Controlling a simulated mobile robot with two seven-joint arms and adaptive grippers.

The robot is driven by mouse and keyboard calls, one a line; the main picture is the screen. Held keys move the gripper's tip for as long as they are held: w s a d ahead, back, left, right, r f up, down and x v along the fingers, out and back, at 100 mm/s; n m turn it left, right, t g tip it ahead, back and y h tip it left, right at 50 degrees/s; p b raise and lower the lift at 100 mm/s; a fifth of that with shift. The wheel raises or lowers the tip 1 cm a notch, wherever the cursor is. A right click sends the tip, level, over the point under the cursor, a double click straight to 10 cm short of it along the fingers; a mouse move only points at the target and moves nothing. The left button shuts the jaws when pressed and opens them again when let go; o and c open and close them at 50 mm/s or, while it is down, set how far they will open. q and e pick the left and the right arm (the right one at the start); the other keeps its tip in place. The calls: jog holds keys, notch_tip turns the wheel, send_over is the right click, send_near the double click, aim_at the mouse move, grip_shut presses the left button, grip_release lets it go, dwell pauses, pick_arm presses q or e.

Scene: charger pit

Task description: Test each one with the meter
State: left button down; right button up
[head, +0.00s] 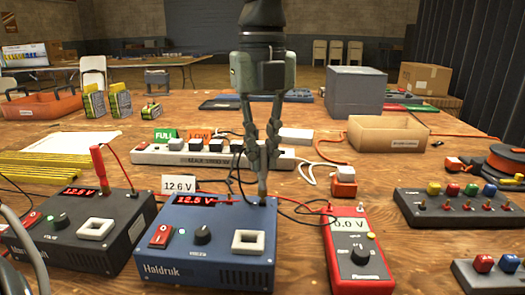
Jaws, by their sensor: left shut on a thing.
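My left gripper (258,165) comes down from the top centre, its fingers closed on a slim dark probe, mostly hidden between them. A narrow brownish tip (262,187) shows below, at the back right of the blue charger (212,240); I cannot tell whether it touches. The blue charger's red display seems to read 12.5 V, and a white "12.6 V" tag (179,184) stands behind it. The dark grey charger (75,236) at the left has a lit display and an upright red probe-like stick (98,162). The red meter (357,258) reads 0.0 V. My right gripper is out of view.
A white power strip (150,154) with FULL and LOW cards runs behind the chargers. An open cardboard tray (388,136), grey box (355,92), orange cable reel (507,160) and switch panel (460,210) lie right. Loose cables cross the middle.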

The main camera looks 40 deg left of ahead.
pick_arm(q)
jog(key=shift+f+b, duration=0.55)
jog(key=shift+b, duration=0.1)
dwell(1.1)
jog(key=c, duration=1.5)
grip_release()
jog(key=shift+o, duration=0.8)
jog(key=shift+o, duration=1)
jog(key=shift+r, duration=0.1)
jog(key=shift+r+p, duration=2.6)
jog(key=shift+r, duration=1.1)
